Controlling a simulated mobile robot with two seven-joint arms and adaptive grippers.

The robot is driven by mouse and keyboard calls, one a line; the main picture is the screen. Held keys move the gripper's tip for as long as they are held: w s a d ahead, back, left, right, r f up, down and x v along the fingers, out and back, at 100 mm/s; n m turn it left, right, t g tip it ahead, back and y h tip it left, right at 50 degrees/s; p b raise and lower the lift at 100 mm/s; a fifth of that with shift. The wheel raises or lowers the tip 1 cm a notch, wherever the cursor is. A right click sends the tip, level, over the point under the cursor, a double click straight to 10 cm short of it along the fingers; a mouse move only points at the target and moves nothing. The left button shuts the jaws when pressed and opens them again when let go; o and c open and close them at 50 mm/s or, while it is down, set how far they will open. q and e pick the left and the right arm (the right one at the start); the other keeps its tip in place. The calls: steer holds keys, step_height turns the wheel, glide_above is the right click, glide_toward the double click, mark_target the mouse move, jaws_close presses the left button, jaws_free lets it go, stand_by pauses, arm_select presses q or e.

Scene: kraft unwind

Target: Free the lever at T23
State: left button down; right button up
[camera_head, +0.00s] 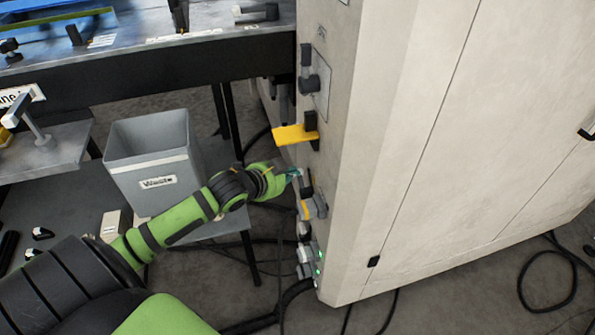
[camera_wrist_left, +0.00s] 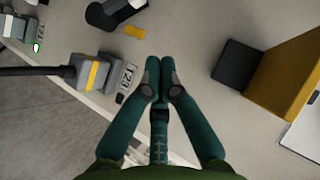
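On the side face of the beige cabinet (camera_head: 420,130), a grey block with a yellow band (camera_head: 314,207) sits below my left gripper. In the left wrist view this block (camera_wrist_left: 90,74) has a dark rod or cable running left. A label (camera_wrist_left: 129,76) beside it seems to read T23. My left gripper (camera_head: 296,172) is close to the panel, above the block. In the left wrist view its teal fingertips (camera_wrist_left: 160,66) are together, right of the label, with nothing visible between them. Contact with the panel cannot be told. My right gripper is out of view.
A yellow lever (camera_head: 292,134) sticks out above my gripper. A black-handled fitting (camera_head: 311,82) is higher up. Other fittings with green lights (camera_head: 312,258) are below. A grey waste bin (camera_head: 150,150) stands left, under the workbench edge (camera_head: 180,65). Cables (camera_head: 555,280) lie on the floor.

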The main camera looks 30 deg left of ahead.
arm_select(q)
steer(key=w+f, duration=0.2)
steer(key=w, duration=0.1)
steer(key=w+a+f+b, duration=0.1)
steer(key=w+f, duration=0.2)
steer(key=shift+a, duration=0.2)
steer(key=shift+w+a+f, duration=0.1)
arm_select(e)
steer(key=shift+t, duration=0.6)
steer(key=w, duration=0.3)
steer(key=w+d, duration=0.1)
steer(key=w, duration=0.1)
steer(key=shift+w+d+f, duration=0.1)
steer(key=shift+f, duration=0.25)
